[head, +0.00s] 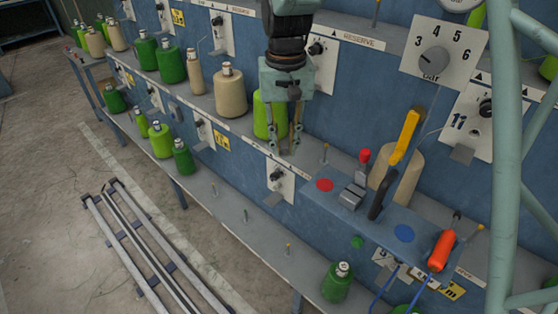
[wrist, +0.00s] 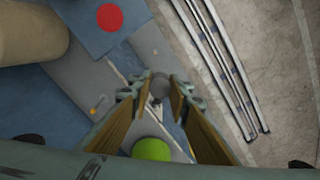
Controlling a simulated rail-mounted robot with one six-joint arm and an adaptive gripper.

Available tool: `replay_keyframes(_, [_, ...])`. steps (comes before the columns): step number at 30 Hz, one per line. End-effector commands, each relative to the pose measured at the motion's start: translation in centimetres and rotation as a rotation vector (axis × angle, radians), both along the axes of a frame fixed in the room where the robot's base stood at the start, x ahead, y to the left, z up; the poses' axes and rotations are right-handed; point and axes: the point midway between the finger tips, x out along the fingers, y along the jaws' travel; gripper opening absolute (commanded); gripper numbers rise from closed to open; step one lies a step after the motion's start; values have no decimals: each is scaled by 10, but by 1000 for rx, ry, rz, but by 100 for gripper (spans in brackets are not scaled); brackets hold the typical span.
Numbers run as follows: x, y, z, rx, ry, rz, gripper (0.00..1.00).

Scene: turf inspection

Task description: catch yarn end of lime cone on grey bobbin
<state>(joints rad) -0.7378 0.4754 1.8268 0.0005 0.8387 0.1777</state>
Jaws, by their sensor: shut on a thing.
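A lime cone (head: 262,118) stands on the upper shelf in the head view, partly hidden behind my gripper. A lime round top, probably this cone (wrist: 152,150), shows between the finger bases in the wrist view. My gripper (head: 286,150) points down in front of the cone, over the shelf's front edge. In the wrist view its fingertips (wrist: 161,86) are slightly apart with a small grey round thing (wrist: 162,82) between them. That thing looks like the grey bobbin; in the head view it is too small to make out. I cannot make out a yarn end.
Green and tan cones (head: 230,92) line the upper shelf to the left. Right of my gripper is a blue ledge with a red disc (head: 325,185), a blue disc (head: 403,233) and a yellow-handled tool (head: 405,137). Thin pegs (head: 325,152) rise from the shelves. Rails (head: 150,250) lie on the floor.

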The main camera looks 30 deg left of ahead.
Motion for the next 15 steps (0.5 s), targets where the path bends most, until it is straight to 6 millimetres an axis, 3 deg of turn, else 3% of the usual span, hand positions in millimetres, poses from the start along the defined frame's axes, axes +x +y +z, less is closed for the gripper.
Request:
replay_keyframes(6, [-5, -12, 35, 0, -1, 102, 10])
replay_keyframes(15, [-7, -16, 47, 0, 0, 143, 10])
